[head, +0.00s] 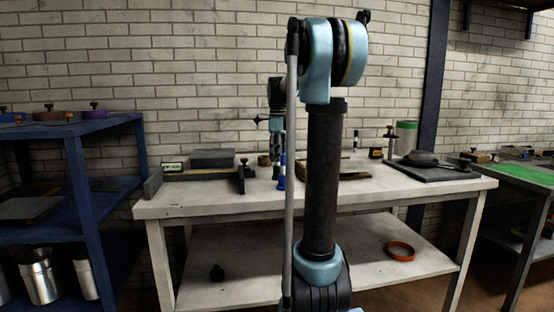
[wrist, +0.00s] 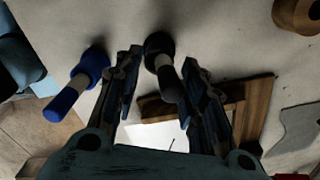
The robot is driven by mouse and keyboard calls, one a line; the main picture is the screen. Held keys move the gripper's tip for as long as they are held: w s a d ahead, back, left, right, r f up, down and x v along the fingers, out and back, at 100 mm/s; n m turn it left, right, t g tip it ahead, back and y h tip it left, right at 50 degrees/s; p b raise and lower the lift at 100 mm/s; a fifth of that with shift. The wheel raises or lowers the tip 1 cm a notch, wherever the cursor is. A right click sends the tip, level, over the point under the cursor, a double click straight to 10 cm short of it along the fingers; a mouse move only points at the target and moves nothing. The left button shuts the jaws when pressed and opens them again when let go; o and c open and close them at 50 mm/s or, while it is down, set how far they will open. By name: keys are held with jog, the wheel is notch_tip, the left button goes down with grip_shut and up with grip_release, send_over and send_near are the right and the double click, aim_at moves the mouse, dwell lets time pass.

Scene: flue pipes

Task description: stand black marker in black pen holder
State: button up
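In the wrist view a black marker (wrist: 170,86) with a white band stands between the fingers of my gripper (wrist: 163,58). Its far end meets a wider round black piece (wrist: 159,44), which looks like the black pen holder around its lower end. The fingers are spread on both sides of the marker. There is a clear gap on the left, and the right finger is close; whether it touches I cannot tell. In the head view my arm hides most of this spot.
A blue marker (wrist: 63,103) stands in a wider blue base (wrist: 92,64) just left of my left finger; it also shows in the head view (head: 282,170). A wooden frame (wrist: 255,105) lies to the right. A brown ring (wrist: 297,14) is farther off. The white table (head: 215,200) has bare front space.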

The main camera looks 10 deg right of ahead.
notch_tip(320, 180, up, 11)
jog(key=shift+f, duration=0.1)
dwell(0.3)
dwell(0.4)
